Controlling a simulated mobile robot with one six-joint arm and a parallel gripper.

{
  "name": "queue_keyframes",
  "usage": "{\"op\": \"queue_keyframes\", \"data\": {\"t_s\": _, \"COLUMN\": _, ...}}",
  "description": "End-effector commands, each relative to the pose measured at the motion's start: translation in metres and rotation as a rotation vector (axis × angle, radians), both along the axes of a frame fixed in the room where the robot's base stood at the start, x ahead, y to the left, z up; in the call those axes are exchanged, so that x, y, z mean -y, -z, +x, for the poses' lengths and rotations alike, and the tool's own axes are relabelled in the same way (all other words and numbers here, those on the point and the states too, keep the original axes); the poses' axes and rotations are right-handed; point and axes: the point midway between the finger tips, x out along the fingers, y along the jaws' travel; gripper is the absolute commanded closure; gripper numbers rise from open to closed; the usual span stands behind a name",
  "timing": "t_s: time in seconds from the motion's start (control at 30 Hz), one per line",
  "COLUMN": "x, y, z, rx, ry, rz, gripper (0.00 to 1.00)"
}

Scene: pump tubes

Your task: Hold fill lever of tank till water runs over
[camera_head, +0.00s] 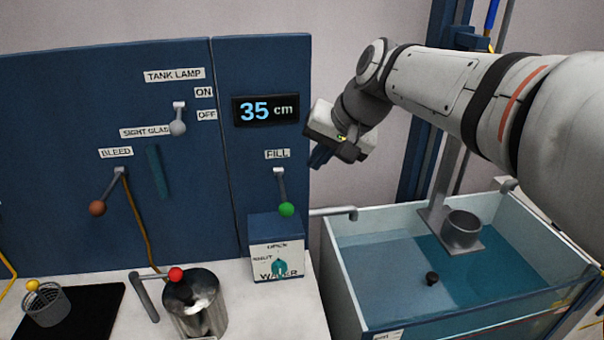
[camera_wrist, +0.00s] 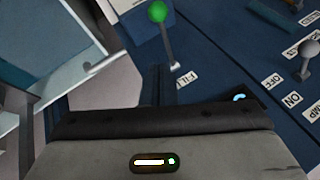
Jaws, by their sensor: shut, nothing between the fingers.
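The fill lever with its green knob (camera_head: 286,209) hangs down below the FILL label on the blue panel. It also shows in the wrist view (camera_wrist: 158,12), at the top, beyond my fingers. My gripper (camera_head: 318,160) is shut and empty, to the right of the lever and a little above the knob, apart from it. The glass-walled tank (camera_head: 335,262) stands at the right with bluish water (camera_head: 385,265) inside. No stream shows at the spout pipe (camera_head: 335,212) over its left wall.
The display (camera_head: 267,110) reads 35 cm. Below the lever is a WATER valve box (camera_head: 262,228) with a teal knob (camera_head: 280,266). A metal pot (camera_head: 195,305) stands on the counter. The bleed lever (camera_head: 98,207) and the tank lamp switch (camera_head: 178,126) are further left.

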Motion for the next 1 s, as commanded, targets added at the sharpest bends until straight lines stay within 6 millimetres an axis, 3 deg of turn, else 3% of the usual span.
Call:
{"op": "queue_keyframes", "data": {"t_s": 0.27, "x": -0.026, "y": 0.051, "z": 0.020, "rx": -0.006, "ry": -0.001, "rz": -0.003, "gripper": 1.00}}
{"op": "queue_keyframes", "data": {"t_s": 0.43, "x": -0.035, "y": 0.070, "z": 0.008, "rx": -0.002, "ry": -0.001, "rz": -0.001, "gripper": 1.00}}
{"op": "queue_keyframes", "data": {"t_s": 0.6, "x": -0.039, "y": 0.080, "z": 0.004, "rx": 0.000, "ry": 0.000, "rz": -0.001, "gripper": 1.00}}
{"op": "queue_keyframes", "data": {"t_s": 1.0, "x": -0.039, "y": 0.083, "z": 0.003, "rx": 0.002, "ry": 0.002, "rz": 0.000, "gripper": 1.00}}
